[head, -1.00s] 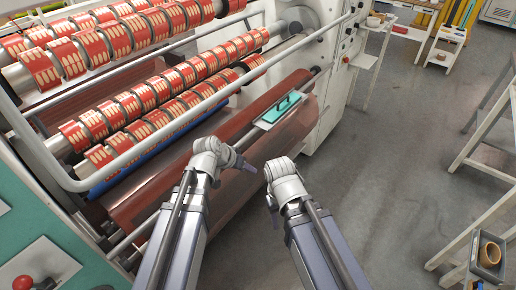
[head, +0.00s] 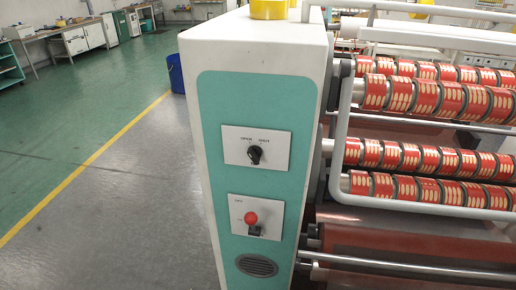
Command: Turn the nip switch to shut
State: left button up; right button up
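A black rotary knob (head: 255,154) sits on a white plate (head: 257,135) on the teal end panel of the machine cabinet. The plate has two small words above the knob, one at the left and one at the right; the right one looks like SHUT. The knob's exact pointing direction is too small to tell for sure. Neither of my grippers shows in the head view now.
Below the knob, a second plate (head: 256,229) carries a red button (head: 250,218) and a small black switch. A vent (head: 257,265) is lower. Rollers with red tape rolls (head: 430,98) fill the right side. Grey-green floor (head: 110,200) at the left is clear.

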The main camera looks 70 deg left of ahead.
aim_at(254, 153)
jog(key=i+l, duration=0.4)
jog(key=l, duration=0.15)
jog(key=u, duration=2.8)
